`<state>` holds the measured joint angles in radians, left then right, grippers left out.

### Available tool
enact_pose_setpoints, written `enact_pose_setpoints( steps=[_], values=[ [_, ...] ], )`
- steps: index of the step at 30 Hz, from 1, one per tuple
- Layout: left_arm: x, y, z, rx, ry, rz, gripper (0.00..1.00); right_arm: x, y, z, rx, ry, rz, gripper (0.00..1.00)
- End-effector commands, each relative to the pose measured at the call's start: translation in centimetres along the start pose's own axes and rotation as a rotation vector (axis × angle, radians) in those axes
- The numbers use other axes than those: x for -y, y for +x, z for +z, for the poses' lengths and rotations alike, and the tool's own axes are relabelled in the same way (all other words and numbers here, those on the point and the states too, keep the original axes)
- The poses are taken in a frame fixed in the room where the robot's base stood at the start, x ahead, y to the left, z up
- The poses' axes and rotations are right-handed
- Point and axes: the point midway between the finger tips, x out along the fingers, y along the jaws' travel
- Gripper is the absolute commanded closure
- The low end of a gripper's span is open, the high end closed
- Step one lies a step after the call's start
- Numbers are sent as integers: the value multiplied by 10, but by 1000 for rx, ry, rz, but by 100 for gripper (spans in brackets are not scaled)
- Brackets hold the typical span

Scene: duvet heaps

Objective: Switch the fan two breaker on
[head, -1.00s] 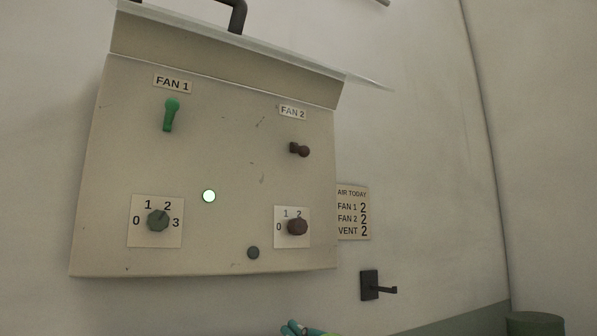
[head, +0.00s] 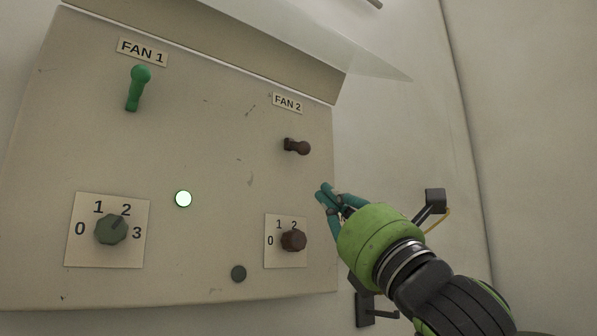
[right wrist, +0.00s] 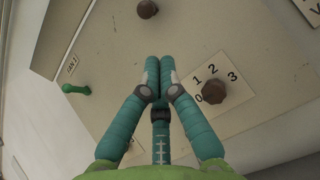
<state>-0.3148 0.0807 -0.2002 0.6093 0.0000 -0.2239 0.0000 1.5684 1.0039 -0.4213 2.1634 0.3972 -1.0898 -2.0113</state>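The fan two breaker (head: 297,147) is a dark brown lever under the FAN 2 label (head: 288,103). Its knob points right, roughly level. In the right wrist view a brown knob (right wrist: 147,9) at the top edge looks like it. My right gripper (head: 325,192) is below and right of the lever, apart from it. Its teal fingers are together and empty, also in the right wrist view (right wrist: 160,62). The brown fan two dial (head: 293,240) sits below the lever, and a dark round lamp (head: 238,273) is lower left. My left gripper is out of view.
The green fan one lever (head: 138,87) has its knob up, with a lit lamp (head: 183,198) and a dial (head: 111,229) below. A sloping hood (head: 225,50) overhangs the panel. A black wall hook (head: 366,312) is at lower right.

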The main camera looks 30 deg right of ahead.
Motion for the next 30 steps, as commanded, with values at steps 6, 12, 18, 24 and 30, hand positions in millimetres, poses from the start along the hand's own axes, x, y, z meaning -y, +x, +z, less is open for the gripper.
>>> enact_pose_setpoints(
  steps=[6, 12, 18, 24, 30],
  values=[
    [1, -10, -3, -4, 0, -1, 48, 0, 18, 1, -4, 4, -2, 100],
    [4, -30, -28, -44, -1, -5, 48, -1, 56, 2, -5, 6, -2, 100],
    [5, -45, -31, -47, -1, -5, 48, -1, 87, 2, -3, 5, -1, 100],
    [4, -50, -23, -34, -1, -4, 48, 0, 100, 0, -2, 2, -1, 100],
    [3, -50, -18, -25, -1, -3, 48, 0, 100, -1, -2, 2, -1, 100]
  ],
)
